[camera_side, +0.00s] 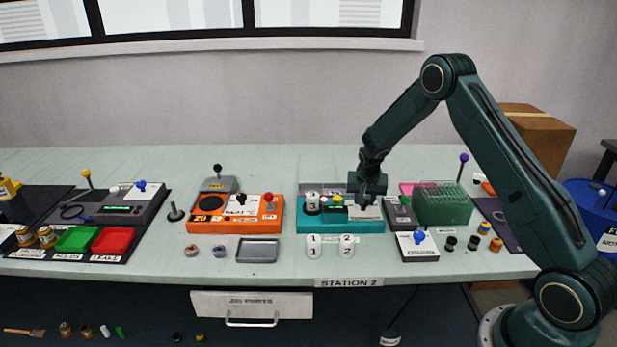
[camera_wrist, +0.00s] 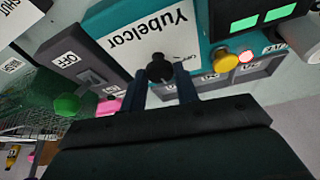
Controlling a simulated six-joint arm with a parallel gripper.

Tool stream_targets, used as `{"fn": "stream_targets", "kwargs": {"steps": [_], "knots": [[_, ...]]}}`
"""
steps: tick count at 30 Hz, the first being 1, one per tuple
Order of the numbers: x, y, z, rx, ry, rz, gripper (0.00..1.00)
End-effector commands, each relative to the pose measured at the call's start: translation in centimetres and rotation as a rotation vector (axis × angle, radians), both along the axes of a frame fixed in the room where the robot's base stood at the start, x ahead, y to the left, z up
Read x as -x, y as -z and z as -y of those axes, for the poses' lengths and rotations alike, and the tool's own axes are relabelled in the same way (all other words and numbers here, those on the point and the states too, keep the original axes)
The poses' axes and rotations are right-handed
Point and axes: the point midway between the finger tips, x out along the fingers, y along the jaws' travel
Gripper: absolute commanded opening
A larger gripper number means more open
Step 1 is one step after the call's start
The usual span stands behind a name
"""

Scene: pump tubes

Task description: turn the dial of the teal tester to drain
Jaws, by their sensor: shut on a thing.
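The teal tester (camera_side: 340,226) stands on the bench at Station 2, right of the orange unit. In the wrist view it is a teal body (camera_wrist: 105,18) with a white panel (camera_wrist: 130,35) marked Yubelcor, upside down. The black dial (camera_wrist: 159,67) sits at the edge of this panel. My gripper (camera_wrist: 165,78) has its two fingers on either side of the dial and is shut on it. In the side view my gripper (camera_side: 367,203) is over the right part of the tester and hides the dial. The dial's pointer and most of its markings are hidden.
An orange unit (camera_side: 235,226) stands left of the tester. A grey box (camera_side: 400,214) with a switch marked OFF (camera_wrist: 90,76) and a green rack (camera_side: 442,205) stand close on the right. White cups marked 1 and 2 (camera_side: 346,245) stand in front.

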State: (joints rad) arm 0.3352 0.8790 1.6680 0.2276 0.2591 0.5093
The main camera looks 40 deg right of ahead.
Motion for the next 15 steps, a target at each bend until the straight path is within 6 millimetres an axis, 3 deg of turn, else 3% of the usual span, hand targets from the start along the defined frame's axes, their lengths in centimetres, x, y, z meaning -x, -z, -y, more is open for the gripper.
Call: {"fn": "stream_targets", "kwargs": {"steps": [15], "knots": [[-0.07,-0.04,-0.05,-0.001,0.108,-0.001,0.08]]}}
